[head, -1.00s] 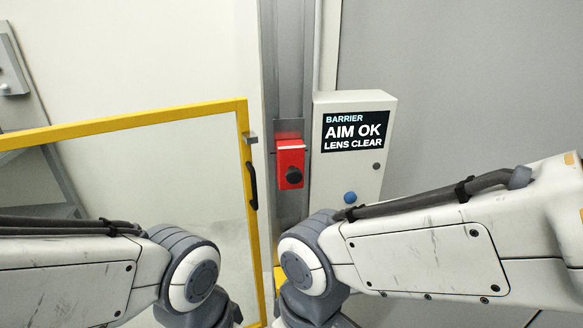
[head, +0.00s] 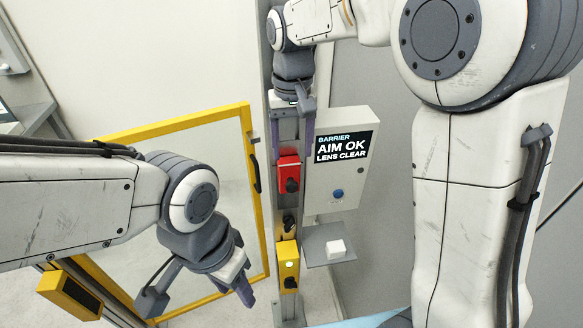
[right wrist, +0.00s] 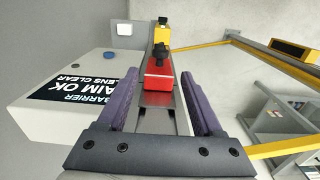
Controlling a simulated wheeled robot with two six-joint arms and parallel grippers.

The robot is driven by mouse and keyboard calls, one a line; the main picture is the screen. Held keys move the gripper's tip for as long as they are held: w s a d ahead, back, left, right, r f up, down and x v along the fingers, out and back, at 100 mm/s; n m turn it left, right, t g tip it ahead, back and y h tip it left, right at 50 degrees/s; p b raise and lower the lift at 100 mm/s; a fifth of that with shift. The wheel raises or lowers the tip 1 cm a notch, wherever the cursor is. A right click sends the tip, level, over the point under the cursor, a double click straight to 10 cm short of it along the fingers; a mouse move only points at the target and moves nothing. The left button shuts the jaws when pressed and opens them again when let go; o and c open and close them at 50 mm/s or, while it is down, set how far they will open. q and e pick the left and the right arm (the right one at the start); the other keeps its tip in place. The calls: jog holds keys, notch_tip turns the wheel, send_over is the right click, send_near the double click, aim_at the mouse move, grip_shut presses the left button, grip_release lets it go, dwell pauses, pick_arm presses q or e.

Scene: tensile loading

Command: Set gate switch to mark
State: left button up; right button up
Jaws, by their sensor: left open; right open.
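A red switch box (head: 288,174) with a black knob is on the upright grey rail, beside the gate's edge. It also shows in the right wrist view (right wrist: 159,76), between and beyond the fingers. My right gripper (head: 292,148) is open and empty, pointing down the rail just above the red box. In the right wrist view its purple fingers (right wrist: 158,82) stand apart on either side of the rail. My left gripper (head: 236,286) is open and empty, low in front of the gate panel. I cannot make out a mark on the rail.
The yellow-framed gate (head: 250,130) with a black handle stands left of the rail. A barrier box (head: 340,185) reading "AIM OK LENS CLEAR" is at the right. A yellow box (head: 288,262) with a black knob sits lower, near a small shelf (head: 318,250) holding a white block.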

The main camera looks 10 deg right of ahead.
aim_at(292, 182)
notch_tip(292, 182, down, 10)
jog(key=shift+f+p, duration=0.1)
jog(key=shift+p, duration=1.1)
grip_shut()
dwell(0.5)
